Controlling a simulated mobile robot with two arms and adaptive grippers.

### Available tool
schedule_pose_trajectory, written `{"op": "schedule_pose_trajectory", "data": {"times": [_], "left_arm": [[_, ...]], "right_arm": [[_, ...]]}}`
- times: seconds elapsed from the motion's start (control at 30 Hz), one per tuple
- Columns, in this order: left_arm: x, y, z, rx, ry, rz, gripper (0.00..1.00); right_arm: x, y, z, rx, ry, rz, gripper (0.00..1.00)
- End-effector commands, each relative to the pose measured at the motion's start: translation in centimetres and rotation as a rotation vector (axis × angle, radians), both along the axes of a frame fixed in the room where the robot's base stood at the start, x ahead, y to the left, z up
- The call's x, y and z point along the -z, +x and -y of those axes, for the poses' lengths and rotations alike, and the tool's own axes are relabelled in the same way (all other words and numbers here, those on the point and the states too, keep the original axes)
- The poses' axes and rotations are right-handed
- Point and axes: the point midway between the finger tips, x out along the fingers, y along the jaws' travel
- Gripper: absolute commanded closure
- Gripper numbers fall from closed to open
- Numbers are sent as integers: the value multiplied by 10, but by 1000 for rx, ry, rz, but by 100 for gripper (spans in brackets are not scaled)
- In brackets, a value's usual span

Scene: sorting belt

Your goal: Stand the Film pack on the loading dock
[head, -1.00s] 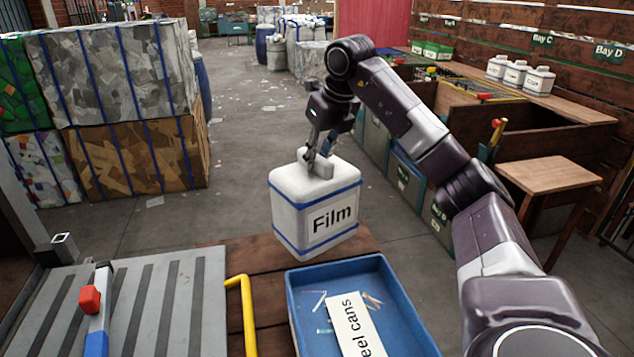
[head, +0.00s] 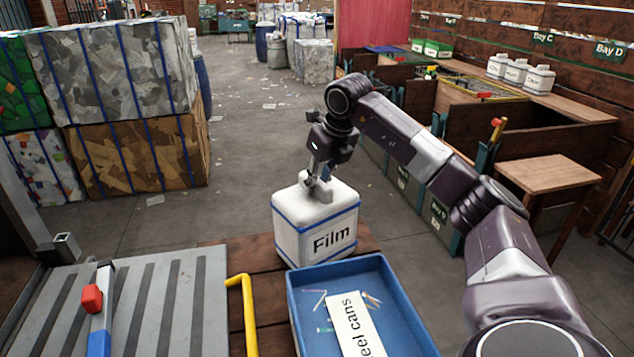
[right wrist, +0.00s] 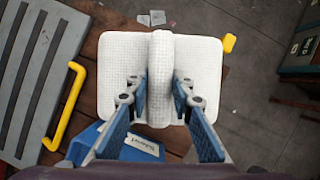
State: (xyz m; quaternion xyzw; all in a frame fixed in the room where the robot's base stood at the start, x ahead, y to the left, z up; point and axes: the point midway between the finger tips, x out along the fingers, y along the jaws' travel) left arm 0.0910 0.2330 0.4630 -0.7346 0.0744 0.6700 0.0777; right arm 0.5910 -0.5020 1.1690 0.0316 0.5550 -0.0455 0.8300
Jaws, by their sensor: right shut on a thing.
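The Film pack (head: 315,225) is a white block with blue bands, a "Film" label and a raised handle on top. My right gripper (head: 320,184) is shut on that handle from above. The right wrist view shows the pack's white top (right wrist: 120,80) with the ridge between both fingers. The pack is upright over the far end of a wooden plank surface (head: 270,312), just behind a blue tray. I cannot tell whether its base touches the planks. No sign names the loading dock. My left gripper is not in view.
The blue tray (head: 410,325) holds small scraps and a "...eel cans" card. A yellow rail (head: 245,310) and a grey ribbed plate (head: 165,300) lie left. A wooden side table (head: 547,173) stands right. Strapped bales (head: 135,150) stand back left.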

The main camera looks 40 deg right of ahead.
Motion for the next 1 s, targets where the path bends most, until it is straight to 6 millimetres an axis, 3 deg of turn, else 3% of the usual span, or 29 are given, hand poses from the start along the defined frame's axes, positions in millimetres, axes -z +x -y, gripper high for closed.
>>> {"op": "schedule_pose_trajectory", "data": {"times": [0.07, 0.1, 0.23, 0.63, 1.0], "left_arm": [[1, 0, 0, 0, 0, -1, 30], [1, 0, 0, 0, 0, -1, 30], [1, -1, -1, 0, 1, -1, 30], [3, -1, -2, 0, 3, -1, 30], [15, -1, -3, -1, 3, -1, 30]], "right_arm": [[0, 1, 0, 1, 1, 7, 100], [1, 0, 0, 0, 0, 0, 75], [1, 0, 0, 0, 0, 0, 61], [-8, -2, 0, 0, 0, 3, 61], [-78, -30, -4, -1, 0, 5, 61]]}}
